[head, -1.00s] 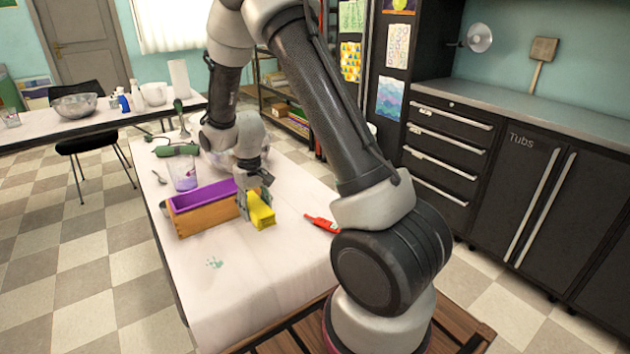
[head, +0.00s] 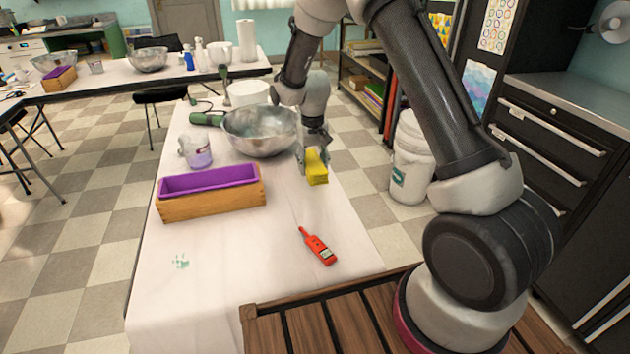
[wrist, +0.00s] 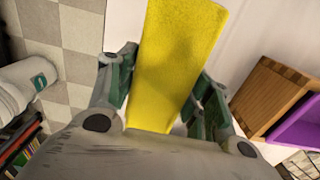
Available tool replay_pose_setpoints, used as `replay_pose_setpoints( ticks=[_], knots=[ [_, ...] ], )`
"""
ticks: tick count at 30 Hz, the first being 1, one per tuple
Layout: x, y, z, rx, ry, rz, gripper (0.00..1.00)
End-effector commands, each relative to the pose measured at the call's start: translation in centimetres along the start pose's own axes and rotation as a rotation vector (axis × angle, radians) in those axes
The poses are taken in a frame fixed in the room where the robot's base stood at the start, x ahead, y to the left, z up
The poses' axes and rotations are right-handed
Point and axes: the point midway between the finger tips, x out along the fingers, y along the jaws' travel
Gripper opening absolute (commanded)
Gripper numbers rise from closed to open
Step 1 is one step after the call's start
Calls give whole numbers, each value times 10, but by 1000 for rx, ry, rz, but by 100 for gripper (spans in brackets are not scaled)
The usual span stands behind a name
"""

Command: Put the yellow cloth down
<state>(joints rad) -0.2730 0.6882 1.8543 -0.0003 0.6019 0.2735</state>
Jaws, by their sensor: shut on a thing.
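The yellow cloth (head: 317,168) is a folded, block-like piece between the fingers of my gripper (head: 314,158), near the right edge of the white-covered table (head: 225,240) in the head view. In the wrist view the cloth (wrist: 178,60) stretches up between the two fingers of my gripper (wrist: 165,95), which are shut on it. The table surface and the checkered floor show beyond it. I cannot tell whether the cloth touches the table.
A wooden mould with a purple liner (head: 212,190) stands left of the cloth. A metal bowl (head: 262,130) and a cup with purple liquid (head: 196,152) are behind. A red thermometer (head: 318,246) lies in front. A white bucket (head: 410,160) stands on the floor at right. The front table area is mostly clear.

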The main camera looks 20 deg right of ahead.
Motion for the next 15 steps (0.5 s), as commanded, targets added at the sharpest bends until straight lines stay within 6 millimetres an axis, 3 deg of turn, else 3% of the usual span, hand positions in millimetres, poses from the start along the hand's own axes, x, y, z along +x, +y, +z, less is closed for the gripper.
replay_pose_setpoints(
  ticks=[15],
  knots=[
    [59,0,0,0,2,0,16]
  ],
)
